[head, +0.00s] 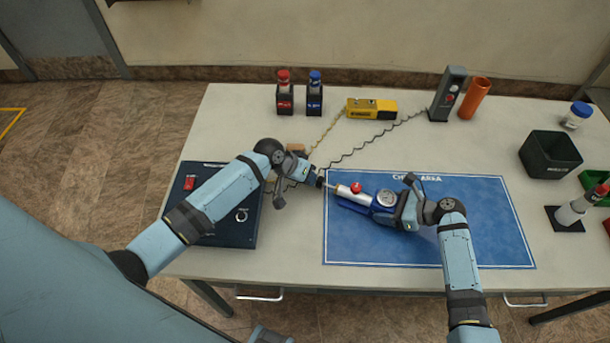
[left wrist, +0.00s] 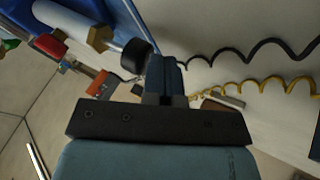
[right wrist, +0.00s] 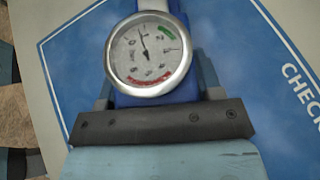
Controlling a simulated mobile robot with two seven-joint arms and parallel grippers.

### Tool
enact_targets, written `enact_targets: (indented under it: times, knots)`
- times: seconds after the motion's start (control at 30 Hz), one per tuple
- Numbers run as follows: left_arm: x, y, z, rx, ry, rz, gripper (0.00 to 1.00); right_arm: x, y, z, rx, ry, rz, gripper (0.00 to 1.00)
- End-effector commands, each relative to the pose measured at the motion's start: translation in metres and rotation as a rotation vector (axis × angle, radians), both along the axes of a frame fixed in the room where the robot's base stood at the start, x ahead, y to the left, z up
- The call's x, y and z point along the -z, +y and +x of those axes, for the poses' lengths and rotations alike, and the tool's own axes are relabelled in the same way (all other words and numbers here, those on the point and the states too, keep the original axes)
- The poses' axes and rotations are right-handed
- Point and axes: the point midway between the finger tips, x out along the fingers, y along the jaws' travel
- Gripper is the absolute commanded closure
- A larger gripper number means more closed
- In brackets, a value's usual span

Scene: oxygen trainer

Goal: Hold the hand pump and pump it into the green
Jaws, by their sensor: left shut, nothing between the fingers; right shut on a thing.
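The hand pump (head: 348,192) has a silver barrel, a blue body, a red button and a round white gauge (head: 386,198). It lies over the blue mat (head: 470,240). My right gripper (head: 405,207) is shut on its blue body. In the right wrist view the gauge (right wrist: 148,55) shows a green band at upper right and a red band at the bottom. The thin needle points up, slightly left, outside the green. My left gripper (head: 317,181) is shut and empty beside the pump's black end knob (left wrist: 138,56); I cannot tell whether they touch.
A dark blue case (head: 235,232) lies left of the mat. Coiled cords run back to a yellow device (head: 372,108) and a grey box (head: 447,93). Red and blue bottles stand at the back. A black bin (head: 550,155) stands at right. The mat's right part is clear.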

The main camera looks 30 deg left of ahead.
Motion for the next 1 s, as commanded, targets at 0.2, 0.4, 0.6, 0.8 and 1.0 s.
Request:
enact_targets:
  times: [0.2,0.4,0.6,0.8,1.0]
  knots:
    - [0.0,-0.004,0.0,0.0,0.0,-0.001,1.0,0.001,0.0,0.0,0.0,0.001,-0.001,0.54]
    - [0.0,-0.033,0.0,0.003,0.0,-0.001,1.0,0.001,0.0,0.0,0.0,0.001,-0.001,0.54]
    - [0.0,-0.039,0.0,0.001,0.0,-0.002,1.0,0.0,0.0,0.0,-0.001,0.0,0.0,0.54]
    - [0.0,-0.038,0.0,0.001,0.0,-0.002,1.0,0.0,0.001,-0.001,-0.001,0.0,0.0,0.54]
    - [0.0,-0.016,0.0,0.0,0.0,0.001,1.0,0.0,0.001,-0.001,-0.001,0.0,0.0,0.54]
